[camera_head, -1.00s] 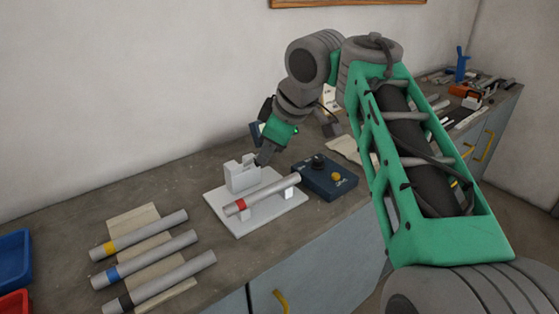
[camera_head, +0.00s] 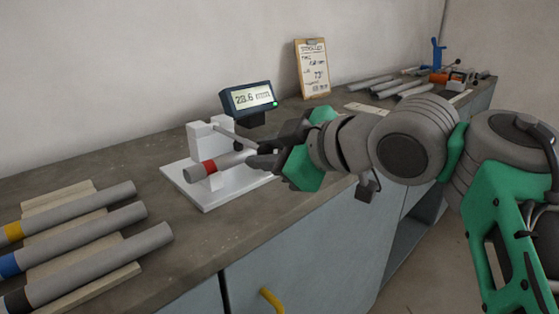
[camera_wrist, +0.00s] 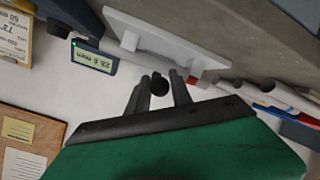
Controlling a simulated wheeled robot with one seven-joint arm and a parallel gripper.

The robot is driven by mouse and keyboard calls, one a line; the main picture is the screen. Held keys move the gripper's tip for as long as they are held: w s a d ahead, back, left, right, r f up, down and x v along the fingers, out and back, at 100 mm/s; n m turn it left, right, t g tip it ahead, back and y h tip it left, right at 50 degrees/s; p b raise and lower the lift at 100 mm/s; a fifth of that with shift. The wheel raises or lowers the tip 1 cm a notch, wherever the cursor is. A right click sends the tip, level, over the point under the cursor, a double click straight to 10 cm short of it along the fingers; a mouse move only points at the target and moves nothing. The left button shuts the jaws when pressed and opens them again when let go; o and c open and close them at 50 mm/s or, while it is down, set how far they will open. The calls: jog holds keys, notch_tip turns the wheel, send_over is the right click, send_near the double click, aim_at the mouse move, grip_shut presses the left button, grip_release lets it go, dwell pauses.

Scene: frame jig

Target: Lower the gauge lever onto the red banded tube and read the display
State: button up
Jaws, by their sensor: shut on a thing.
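The red banded tube (camera_head: 228,161) lies in supports on the white jig plate (camera_head: 207,203); its red band (camera_wrist: 204,83) also shows in the wrist view. The gauge lever (camera_head: 236,138) is a thin grey bar running from the white gauge block (camera_head: 202,146) down across the tube. My gripper (camera_head: 258,154) is shut on the lever's end, whose black knob (camera_wrist: 159,84) sits between the fingers in the wrist view. Whether the lever touches the tube I cannot tell. The display (camera_head: 248,99) stands behind and appears to read 28.6 mm, with a green light lit.
Tubes with yellow, blue and black bands (camera_head: 85,240) lie on a wooden rack at left. A clipboard (camera_head: 312,70) leans on the wall behind my arm. Loose tubes and tools (camera_head: 415,88) lie at the far right. The counter's front edge is near the jig.

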jog(key=shift+o, duration=1.2)
notch_tip(320, 180, down, 2)
jog(key=shift+a+f+b, duration=0.1)
jog(key=shift+b, duration=0.35)
jog(key=shift+o, duration=0.2)
jog(key=o, duration=0.6)
jog(key=shift+r, duration=0.25)
